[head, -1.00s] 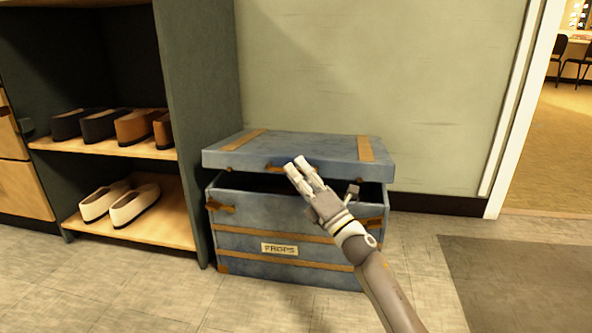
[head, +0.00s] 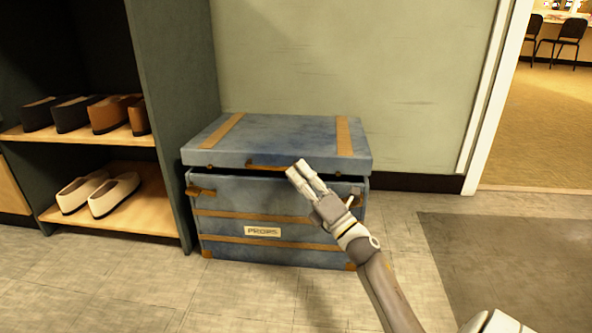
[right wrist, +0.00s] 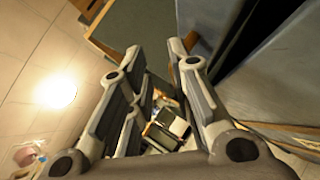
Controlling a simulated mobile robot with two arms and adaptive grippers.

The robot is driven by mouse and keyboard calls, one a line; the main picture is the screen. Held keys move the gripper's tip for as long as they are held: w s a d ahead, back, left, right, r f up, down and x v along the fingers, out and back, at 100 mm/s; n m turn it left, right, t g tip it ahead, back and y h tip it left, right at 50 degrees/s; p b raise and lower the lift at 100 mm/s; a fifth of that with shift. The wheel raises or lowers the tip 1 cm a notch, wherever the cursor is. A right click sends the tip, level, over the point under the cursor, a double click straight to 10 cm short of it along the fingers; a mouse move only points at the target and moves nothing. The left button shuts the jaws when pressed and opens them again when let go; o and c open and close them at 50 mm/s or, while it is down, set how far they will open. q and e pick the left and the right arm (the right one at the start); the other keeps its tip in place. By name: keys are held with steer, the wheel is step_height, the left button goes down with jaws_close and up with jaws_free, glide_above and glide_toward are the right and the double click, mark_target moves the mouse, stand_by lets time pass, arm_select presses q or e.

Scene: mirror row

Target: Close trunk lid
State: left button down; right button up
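The blue trunk (head: 285,218) with tan straps and a PROPS label stands against the wall in the head view. Its lid (head: 280,135) is almost down, with a narrow dark gap between the lid's front edge and the trunk body. My right gripper (head: 297,168) is in front of the trunk, its fingertips at the height of the lid's front edge. I cannot tell whether they touch the lid. In the right wrist view the fingers (right wrist: 158,60) are spread with nothing held between them. My left gripper is not in view.
A shelf unit (head: 180,120) with several shoes stands close to the trunk's left side. A wall is behind the trunk. A dark mat (head: 520,250) lies on the floor to the right, and a doorway opens at the far right. Floor in front is clear.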

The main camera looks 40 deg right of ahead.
steer(key=shift+s+d+f, duration=0.2)
steer(key=shift+s+f, duration=0.35)
steer(key=shift+f, duration=0.05)
steer(key=shift+s+d+f, duration=0.15)
steer(key=shift+s+f, duration=0.4)
